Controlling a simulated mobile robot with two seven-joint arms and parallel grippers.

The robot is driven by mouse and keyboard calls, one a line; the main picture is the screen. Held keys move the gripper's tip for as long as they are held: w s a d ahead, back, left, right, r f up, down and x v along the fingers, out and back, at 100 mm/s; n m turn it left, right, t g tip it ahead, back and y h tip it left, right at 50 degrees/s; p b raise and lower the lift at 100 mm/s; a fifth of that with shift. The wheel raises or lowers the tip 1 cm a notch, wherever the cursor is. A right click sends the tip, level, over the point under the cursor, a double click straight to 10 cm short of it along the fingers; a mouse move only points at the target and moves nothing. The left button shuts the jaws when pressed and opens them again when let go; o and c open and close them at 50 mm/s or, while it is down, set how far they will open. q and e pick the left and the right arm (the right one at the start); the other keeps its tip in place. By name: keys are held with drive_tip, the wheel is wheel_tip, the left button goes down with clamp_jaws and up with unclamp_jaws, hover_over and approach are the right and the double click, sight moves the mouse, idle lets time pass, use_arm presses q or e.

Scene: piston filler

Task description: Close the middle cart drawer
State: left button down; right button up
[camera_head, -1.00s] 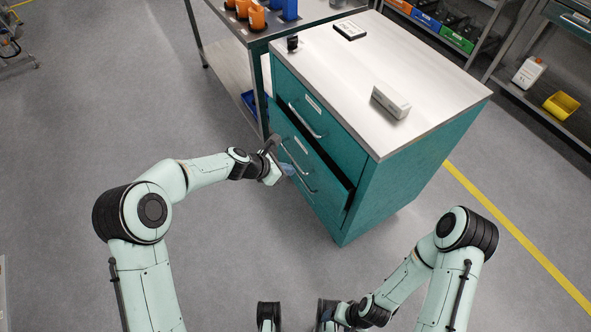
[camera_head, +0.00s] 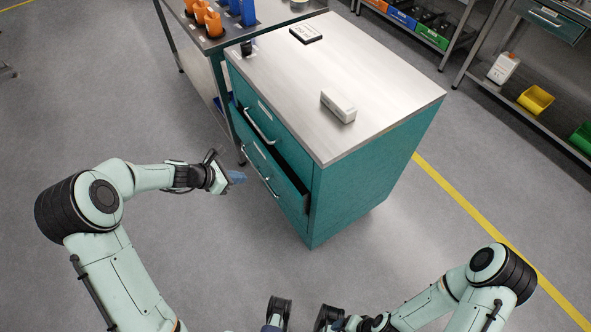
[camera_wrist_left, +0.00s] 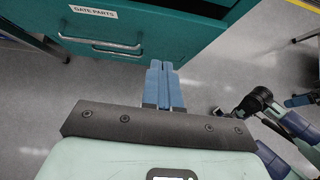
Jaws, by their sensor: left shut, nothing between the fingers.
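The cart (camera_head: 365,170) is a teal cabinet with a pale metal top. Its middle drawer (camera_head: 285,192) stands partly out, with a dark gap above its front and a silver bar handle (camera_head: 260,171). The top drawer (camera_head: 275,122) above it looks flush. My left gripper (camera_head: 239,177) is shut and empty, with its blue fingertips in front of the middle drawer, near the handle. In the left wrist view, the shut fingers (camera_wrist_left: 165,85) point at a teal front labelled "GATE PARTS" with a handle (camera_wrist_left: 100,44). Whether they touch it is unclear. My right gripper (camera_head: 333,319) is partly cut off at the bottom edge.
A small white box (camera_head: 338,106) and a dark flat item (camera_head: 305,34) lie on the cart top. A metal table (camera_head: 225,40) with orange and blue items stands behind the cart's left. Shelves with bins (camera_head: 536,100) are at right. The floor left of the cart is clear.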

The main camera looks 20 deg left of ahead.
use_arm(q)
drive_tip(key=b, duration=0.1)
approach(278, 174)
wheel_tip(278, 174, down, 3)
drive_tip(key=shift+w+d+f, duration=0.15)
drive_tip(key=shift+w+d, duration=0.45)
drive_tip(key=shift+w+d+f, duration=0.15)
drive_tip(key=shift+w+d, duration=0.7)
